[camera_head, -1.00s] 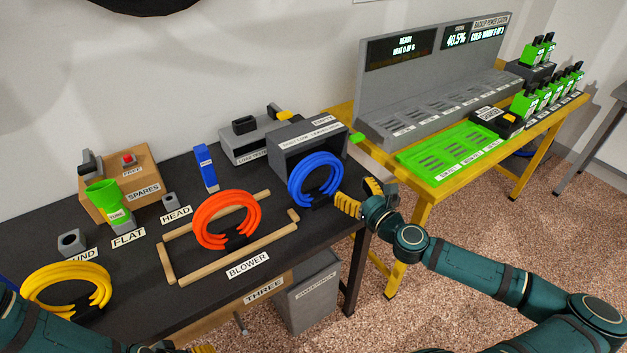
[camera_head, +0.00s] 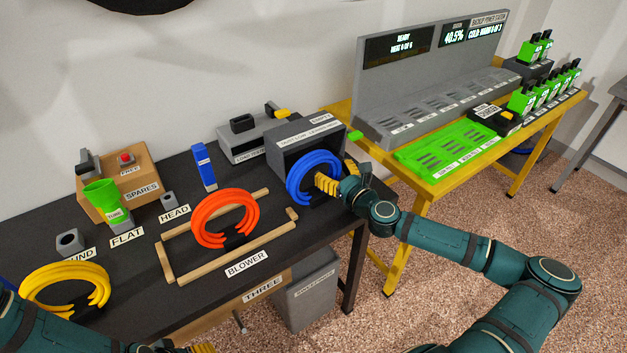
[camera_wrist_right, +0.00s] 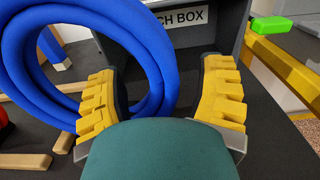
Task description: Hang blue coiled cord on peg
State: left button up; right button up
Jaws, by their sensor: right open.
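The blue coiled cord (camera_head: 302,186) stands upright on the black bench, in front of the grey box, in the head view. In the right wrist view the blue cord (camera_wrist_right: 150,62) fills the left side, and its right-hand strands show between the two yellow fingers. My right gripper (camera_head: 326,184) is open at the cord's right side; it also shows in the wrist view (camera_wrist_right: 162,75). I cannot tell whether a finger is inside the loop. Yellow pads of my left gripper (camera_head: 202,348) show at the bottom edge, mostly cut off. I cannot make out a peg.
A grey box (camera_head: 290,135) stands close behind the blue cord. An orange coil (camera_head: 224,218) lies to its left within wooden strips (camera_head: 270,243), and a yellow coil (camera_head: 60,282) is farther left. A yellow table (camera_head: 425,205) with a green tray (camera_head: 445,150) stands at right.

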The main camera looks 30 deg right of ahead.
aim_at(337, 163)
grip_shut()
jog(key=shift+r, duration=0.15)
jog(key=shift+r+p, duration=1.75)
jog(key=shift+r, duration=0.15)
